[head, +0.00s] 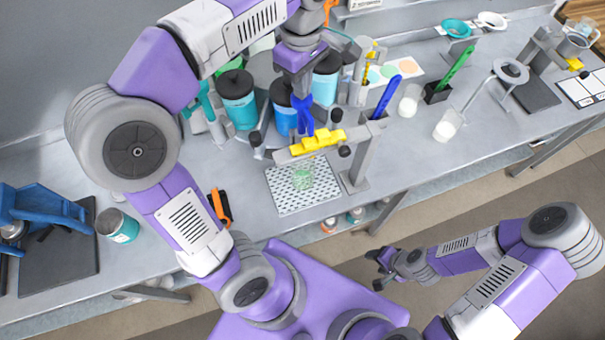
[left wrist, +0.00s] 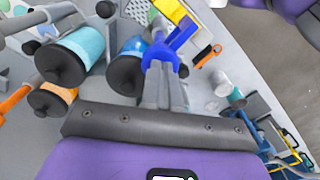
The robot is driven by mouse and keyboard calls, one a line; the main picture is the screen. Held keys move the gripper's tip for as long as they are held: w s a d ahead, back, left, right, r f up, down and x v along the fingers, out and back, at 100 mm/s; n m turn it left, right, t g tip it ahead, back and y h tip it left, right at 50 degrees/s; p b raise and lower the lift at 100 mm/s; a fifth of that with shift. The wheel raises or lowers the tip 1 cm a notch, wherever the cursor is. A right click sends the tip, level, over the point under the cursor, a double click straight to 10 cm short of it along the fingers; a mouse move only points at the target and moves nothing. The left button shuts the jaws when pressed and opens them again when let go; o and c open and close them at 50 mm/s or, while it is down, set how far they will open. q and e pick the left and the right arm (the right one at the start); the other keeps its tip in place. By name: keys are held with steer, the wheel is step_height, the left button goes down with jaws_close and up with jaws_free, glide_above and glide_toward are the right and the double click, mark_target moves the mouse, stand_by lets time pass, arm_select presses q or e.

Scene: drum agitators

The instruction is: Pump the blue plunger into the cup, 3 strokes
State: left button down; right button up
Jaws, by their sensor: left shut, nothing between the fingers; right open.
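The blue plunger (head: 305,122) stands in the yellow-topped stand (head: 316,141); its blue top also shows in the left wrist view (left wrist: 168,53). A small clear, greenish cup (head: 302,179) sits below the stand's arm on a white perforated plate (head: 283,194). My left gripper (head: 302,97) is shut and empty, pointing down with its fingertips at the blue plunger's top. In the left wrist view the closed fingers (left wrist: 158,68) meet the blue part; whether they touch it I cannot tell. My right gripper (head: 380,271) is open and empty, away from the table's front edge.
Dark-lidded teal and blue jars (head: 237,97) crowd behind and left of the stand. A blue bar (head: 386,96), white cups (head: 447,126) and a green bar (head: 456,68) stand to the right.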

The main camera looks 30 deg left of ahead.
arm_select(q)
steer(key=shift+f+b, duration=1.1)
steer(key=shift+f, duration=0.55)
steer(key=shift+r, duration=0.1)
step_height(320, 180, up, 5)
steer(key=p, duration=0.4)
steer(key=shift+f+p, duration=0.2)
steer(key=shift+p, duration=0.1)
steer(key=shift+f, duration=0.2)
